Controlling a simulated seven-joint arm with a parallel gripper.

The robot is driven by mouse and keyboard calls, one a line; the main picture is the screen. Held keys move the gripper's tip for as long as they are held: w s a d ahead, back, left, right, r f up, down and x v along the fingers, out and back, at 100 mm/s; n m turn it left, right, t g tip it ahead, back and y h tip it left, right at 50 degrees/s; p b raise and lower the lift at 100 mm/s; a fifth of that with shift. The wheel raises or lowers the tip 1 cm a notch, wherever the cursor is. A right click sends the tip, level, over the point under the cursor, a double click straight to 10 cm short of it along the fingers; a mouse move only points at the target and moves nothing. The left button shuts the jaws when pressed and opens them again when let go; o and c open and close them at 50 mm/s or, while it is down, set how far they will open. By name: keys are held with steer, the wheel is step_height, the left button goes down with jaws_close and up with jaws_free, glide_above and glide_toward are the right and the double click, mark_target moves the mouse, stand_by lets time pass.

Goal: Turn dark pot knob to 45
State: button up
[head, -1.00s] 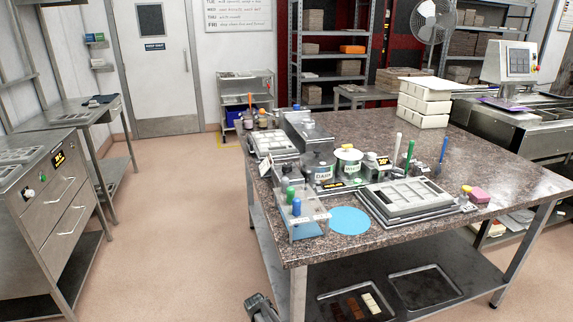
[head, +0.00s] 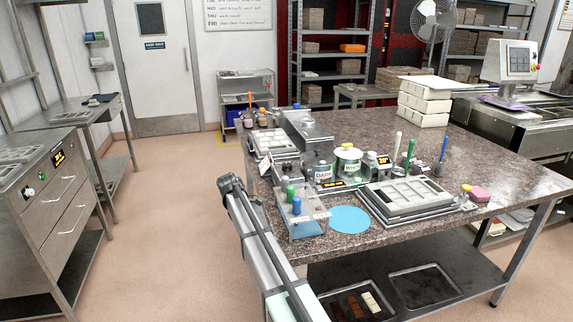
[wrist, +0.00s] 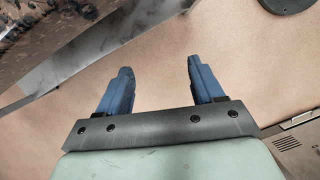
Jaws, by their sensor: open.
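The dark pot (head: 322,171), a grey pot labelled DARK, stands on the speckled worktop in the head view. A small black display with yellow digits (head: 328,185) sits at its front; I cannot make out the knob or its setting. My gripper (wrist: 160,70) is open and empty in the wrist view, with its two blue fingers apart over the floor. The pot does not show in the wrist view. In the head view my arm rises at the front left corner of the worktop, and I cannot make out the fingers there.
A white-labelled pot (head: 348,162) stands right of the dark pot. The worktop (head: 500,180) is bare towards the right.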

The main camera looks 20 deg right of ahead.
steer(key=w+d+r+n, duration=0.1)
steer(key=w+r, duration=0.3)
steer(key=r, duration=0.4)
steer(key=w+d+r+n, duration=0.1)
steer(key=w+d+r, duration=0.15)
steer(key=r, duration=0.45)
step_height(320, 180, up, 18)
steer(key=n+t+y, duration=0.2)
steer(key=n+y, duration=0.2)
glide_above(287, 164)
step_height(287, 164, down, 13)
steer(key=shift+s+a+f, duration=0.1)
steer(key=c, duration=1.1)
